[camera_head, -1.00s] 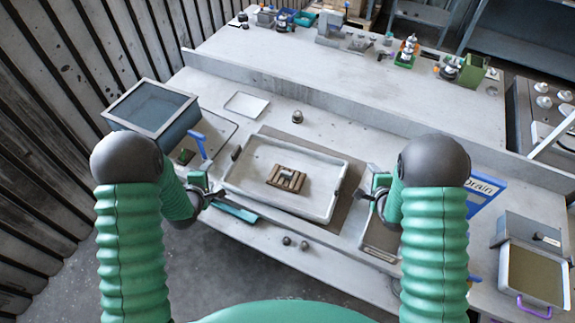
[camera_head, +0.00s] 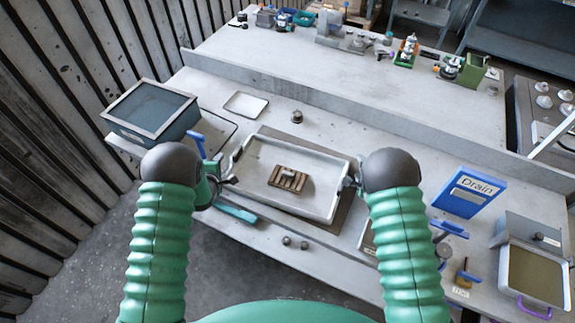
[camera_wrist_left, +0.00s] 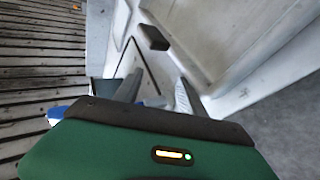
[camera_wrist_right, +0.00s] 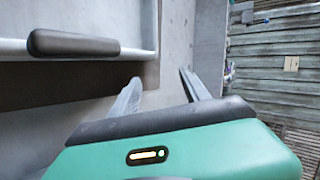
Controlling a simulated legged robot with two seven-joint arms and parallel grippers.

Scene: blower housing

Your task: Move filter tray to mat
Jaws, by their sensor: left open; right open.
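A large pale tray (camera_head: 262,166) with raised rims lies in the middle of the bench. It has a dark handle at each side; the left wrist view shows one handle (camera_wrist_left: 152,37) and the right wrist view the other (camera_wrist_right: 73,43). A brown slatted piece with a lighter bit on it (camera_head: 288,181) lies inside the tray. A grey-brown mat (camera_head: 346,212) shows under and beside the tray. My left gripper (camera_head: 230,181) is open near the tray's left handle. My right gripper (camera_head: 349,183) is open near the right handle. Both look empty; contact with the handles cannot be told.
A grey bin (camera_head: 152,110) stands at the left, a small flat tray (camera_head: 246,104) behind. A blue drain sign (camera_head: 468,192) and a box with a purple handle (camera_head: 530,273) stand at the right. A low ledge (camera_head: 350,110) crosses the bench behind.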

